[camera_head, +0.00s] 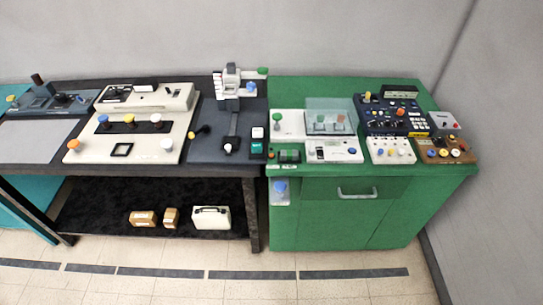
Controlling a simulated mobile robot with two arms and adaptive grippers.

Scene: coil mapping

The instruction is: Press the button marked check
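Neither of my grippers shows in the head view. I cannot read a "check" label on any button at this size. A beige panel (112,150) on the black table carries an orange button (74,144), a white button (167,144) and a row of coloured knobs. On the green cabinet, a dark blue panel (378,126) holds several small knobs and switches. A white box (380,156) with small coloured buttons stands in front of it. A brown box (432,156) with coloured knobs and a grey box (444,121) with a red button are at the right end.
The green cabinet (315,215) stands right of the black table (205,167), against a grey wall. A clear-covered box (331,104) and white devices crowd its top. Cardboard boxes (143,218) and a white case (211,217) lie on the lower shelf. The floor in front is clear.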

